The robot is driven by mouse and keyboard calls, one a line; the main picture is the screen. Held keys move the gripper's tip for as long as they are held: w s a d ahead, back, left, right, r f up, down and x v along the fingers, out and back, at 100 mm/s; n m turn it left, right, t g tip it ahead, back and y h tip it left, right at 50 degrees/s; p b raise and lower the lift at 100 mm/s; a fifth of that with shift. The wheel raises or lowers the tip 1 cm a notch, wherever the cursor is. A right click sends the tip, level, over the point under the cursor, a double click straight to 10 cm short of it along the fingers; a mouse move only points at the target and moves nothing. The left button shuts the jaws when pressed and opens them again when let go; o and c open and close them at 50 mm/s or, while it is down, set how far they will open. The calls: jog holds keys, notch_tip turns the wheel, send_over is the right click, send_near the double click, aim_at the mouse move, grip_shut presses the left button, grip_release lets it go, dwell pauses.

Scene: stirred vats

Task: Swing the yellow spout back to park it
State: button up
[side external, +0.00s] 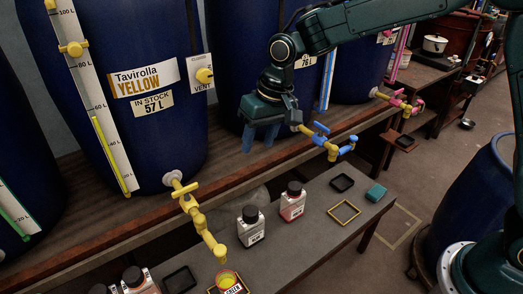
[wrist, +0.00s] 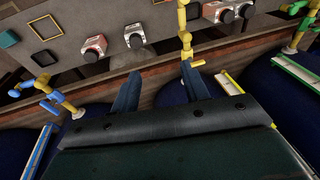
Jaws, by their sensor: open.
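The yellow spout (side external: 207,235) hangs from a yellow tap (side external: 185,191) on the blue vat labelled Tavirolla Yellow (side external: 145,85). It points out over the lower bench, its end above a small open container with yellow contents (side external: 229,281). In the wrist view the spout (wrist: 184,30) stands at top centre, beyond my right-hand finger. My gripper (side external: 262,135) is open and empty, up and to the right of the yellow tap, apart from it. Its two blue fingers also show in the wrist view (wrist: 160,88), with nothing between them.
A blue tap (side external: 325,140) is just right of my gripper; a pink tap (side external: 400,102) is farther right. Two capped bottles (side external: 250,226) (side external: 292,202) stand on the lower bench (side external: 325,215) right of the spout. Empty trays and a teal block (side external: 376,192) lie beyond.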

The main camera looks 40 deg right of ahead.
jog(key=w+a+f+g, duration=0.1)
jog(key=w+a+f, duration=0.2)
jog(key=a+f, duration=0.45)
jog(key=g, duration=0.1)
send_over(212, 241)
jog(key=d, duration=0.3)
notch_tip(212, 241, down, 10)
jog(key=shift+f, duration=0.15)
jog(key=a+f, duration=0.1)
jog(key=f, duration=0.7)
jog(key=a+f, duration=0.1)
jog(key=f, duration=0.4)
jog(key=shift+a, duration=0.35)
